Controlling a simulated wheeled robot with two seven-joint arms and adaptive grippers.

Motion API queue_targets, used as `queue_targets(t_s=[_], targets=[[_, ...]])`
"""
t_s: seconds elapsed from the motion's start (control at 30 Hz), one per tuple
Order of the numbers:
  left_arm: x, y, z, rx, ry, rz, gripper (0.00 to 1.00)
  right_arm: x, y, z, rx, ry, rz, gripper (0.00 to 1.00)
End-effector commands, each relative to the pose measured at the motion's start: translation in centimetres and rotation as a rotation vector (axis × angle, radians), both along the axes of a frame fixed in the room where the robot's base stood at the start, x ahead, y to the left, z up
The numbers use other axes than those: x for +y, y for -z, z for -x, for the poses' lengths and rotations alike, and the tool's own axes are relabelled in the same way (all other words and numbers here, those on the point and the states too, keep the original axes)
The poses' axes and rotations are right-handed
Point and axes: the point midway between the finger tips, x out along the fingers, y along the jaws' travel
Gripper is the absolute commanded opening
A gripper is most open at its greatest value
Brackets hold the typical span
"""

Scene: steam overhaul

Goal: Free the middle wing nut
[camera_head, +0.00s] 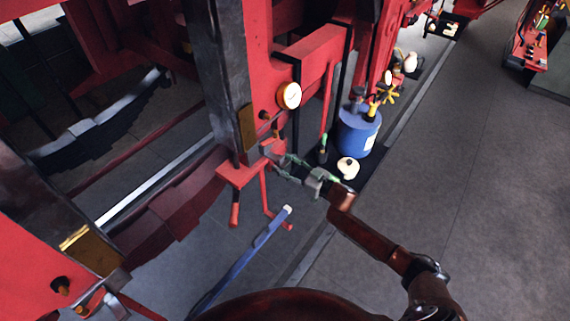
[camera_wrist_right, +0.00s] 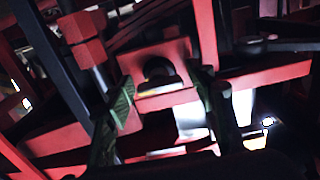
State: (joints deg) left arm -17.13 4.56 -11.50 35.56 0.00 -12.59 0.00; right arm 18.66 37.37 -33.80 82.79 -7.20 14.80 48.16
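My right gripper (camera_head: 280,161) reaches in from the lower right in the head view. Its green fingers are apart at the foot of a dark upright post, close to a small grey metal part (camera_head: 267,149). In the right wrist view the gripper (camera_wrist_right: 160,92) shows both green fingers spread, with a red block (camera_wrist_right: 178,50) bearing a dark round shape (camera_wrist_right: 158,70) between and beyond them. I cannot make out a wing nut for certain in either view. My left gripper is not in view.
A blue bar (camera_head: 250,250) with a pale tip leans below. The grey floor (camera_head: 480,180) at right is clear.

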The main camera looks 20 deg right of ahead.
Motion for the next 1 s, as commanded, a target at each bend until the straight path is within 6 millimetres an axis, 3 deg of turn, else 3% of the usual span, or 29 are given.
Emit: queue_targets(t_s=[0.5, 1.0], targets=[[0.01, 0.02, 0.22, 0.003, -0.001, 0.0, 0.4, -0.02, 0.0, 0.02, 0.0, 0.0, 0.0, 0.13], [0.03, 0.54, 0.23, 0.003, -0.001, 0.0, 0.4, -0.02, 0.06, 0.02, -0.083, 0.0, 0.105, 0.12]])
